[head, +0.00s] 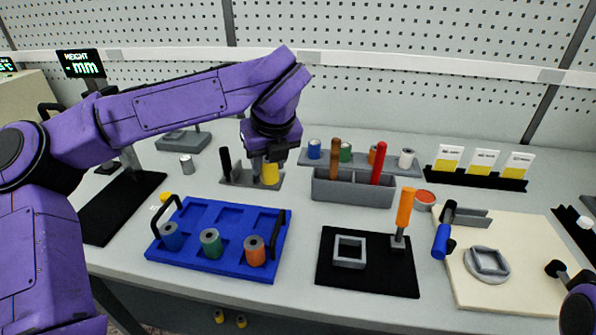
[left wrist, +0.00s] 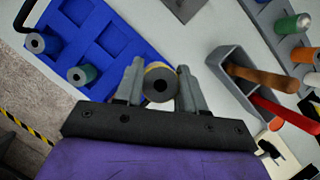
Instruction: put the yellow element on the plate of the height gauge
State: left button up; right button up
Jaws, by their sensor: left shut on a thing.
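The yellow element (head: 270,174) is a small upright spool held between the fingers of my left gripper (head: 268,165). In the left wrist view the yellow element (left wrist: 160,68) shows its dark-holed end between the two grey fingers (left wrist: 158,88). It is over or on a grey stand (head: 238,179) with a black post; I cannot tell whether it touches. The height gauge's display (head: 80,64) stands at the back left and reads "- mm". A grey column (head: 130,158) rises beside a black mat (head: 122,205); my left arm hides part of this area, and I cannot make out the plate.
A blue tray (head: 190,262) with blue, green and orange spools stands in front. A grey bin (head: 350,190) with tool handles and a rack (head: 392,167) of spools stand to the right. A black mat (head: 335,278) and cream board (head: 520,290) lie further right.

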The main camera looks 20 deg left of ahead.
pick_arm(q)
jog(key=w+f+p, duration=0.1)
jog(key=w+f, duration=0.1)
jog(key=w, duration=0.1)
jog(key=w+a+f+p, duration=0.1)
jog(key=w+f, duration=0.2)
jog(key=w, duration=0.1)
jog(key=w+f+p, duration=0.1)
jog(key=w+f, duration=0.2)
jog(key=w, duration=0.1)
jog(key=shift+w+a, duration=0.1)
jog(key=shift+a, duration=0.05)
jog(key=shift+w+f, duration=0.15)
jog(key=shift+f, duration=0.1)
jog(key=shift+w+f+p, duration=0.15)
jog(key=shift+f+p, duration=0.15)
notch_tip(320, 180, down, 3)
jog(key=shift+w+a+f, duration=0.1)
jog(key=shift+w+f, duration=0.05)
jog(key=shift+f, duration=0.1)
jog(key=o, duration=1.1)
jog(key=shift+c, duration=0.2)
